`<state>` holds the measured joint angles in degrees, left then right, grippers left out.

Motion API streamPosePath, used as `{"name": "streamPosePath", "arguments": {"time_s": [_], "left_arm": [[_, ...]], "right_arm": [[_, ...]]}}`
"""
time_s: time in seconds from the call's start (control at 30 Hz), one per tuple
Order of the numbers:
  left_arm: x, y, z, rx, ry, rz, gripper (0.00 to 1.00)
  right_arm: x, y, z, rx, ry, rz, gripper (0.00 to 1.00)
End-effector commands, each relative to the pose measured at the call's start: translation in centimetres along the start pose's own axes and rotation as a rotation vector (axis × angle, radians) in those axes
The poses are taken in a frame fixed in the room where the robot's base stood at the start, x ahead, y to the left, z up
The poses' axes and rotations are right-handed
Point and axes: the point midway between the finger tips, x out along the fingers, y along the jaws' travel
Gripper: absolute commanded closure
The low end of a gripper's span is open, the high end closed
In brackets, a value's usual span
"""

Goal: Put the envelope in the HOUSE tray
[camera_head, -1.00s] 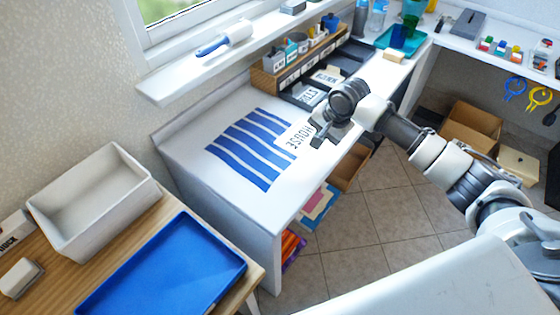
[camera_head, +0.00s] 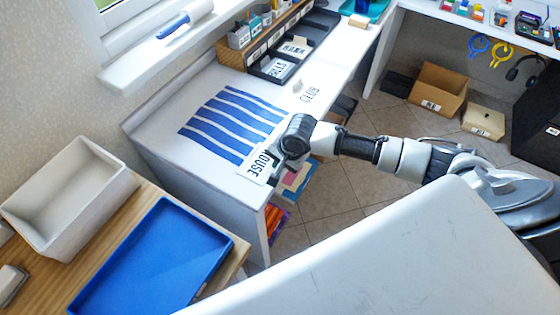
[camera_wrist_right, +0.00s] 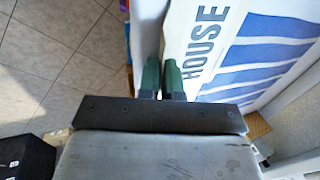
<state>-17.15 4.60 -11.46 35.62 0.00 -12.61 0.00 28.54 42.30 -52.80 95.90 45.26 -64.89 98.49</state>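A white flat piece marked HOUSE, which looks like the envelope (camera_head: 257,164), is at the desk's front edge, beside the blue stripes. It also shows in the right wrist view (camera_wrist_right: 207,45). My right gripper (camera_head: 278,160) is at its right edge; in the wrist view its dark green fingers (camera_wrist_right: 162,76) are close together on that edge and appear shut on it. Black trays (camera_head: 322,28) stand at the back of the desk with white labels; one label (camera_head: 277,68) is too blurred to read surely, so I cannot tell which is HOUSE. My left gripper is not in view.
Blue stripes (camera_head: 228,118) lie on the white desk. Another lettered white label (camera_head: 310,96) is farther back. A wooden organizer (camera_head: 262,42) stands along the wall. A beige bin (camera_head: 120,185) and blue tray (camera_head: 215,237) are on the wooden table. Floor is open right of the desk.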

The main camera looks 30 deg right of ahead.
Motion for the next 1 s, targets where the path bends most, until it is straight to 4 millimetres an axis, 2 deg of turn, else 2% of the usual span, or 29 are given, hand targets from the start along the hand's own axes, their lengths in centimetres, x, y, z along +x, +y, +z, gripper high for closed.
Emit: {"name": "streamPosePath", "arguments": {"time_s": [0.27, 0.3, 0.4, 0.47, 0.77, 0.87, 1.0], "left_arm": [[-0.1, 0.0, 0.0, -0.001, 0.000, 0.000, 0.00], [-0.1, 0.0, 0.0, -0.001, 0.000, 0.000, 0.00], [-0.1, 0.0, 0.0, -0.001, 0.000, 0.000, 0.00], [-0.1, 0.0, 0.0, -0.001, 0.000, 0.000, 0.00], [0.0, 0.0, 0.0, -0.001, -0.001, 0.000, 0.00], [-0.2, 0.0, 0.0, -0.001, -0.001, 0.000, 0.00], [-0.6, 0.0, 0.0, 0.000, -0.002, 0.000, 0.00]], "right_arm": [[0.2, 0.1, 0.0, 0.000, -0.001, 0.000, 1.00], [0.2, 0.1, 0.0, 0.000, 0.000, 0.000, 0.91], [0.2, 0.0, 0.0, 0.000, 0.000, 0.000, 0.76], [0.2, 0.1, 0.0, 0.000, 0.000, 0.000, 0.70], [-0.2, 0.0, 0.0, -0.001, 0.000, 0.001, 0.70], [-1.5, 0.0, -0.1, 0.000, 0.000, 0.000, 0.70], [-4.4, 0.0, -0.1, -0.001, 0.001, -0.001, 0.70]]}}
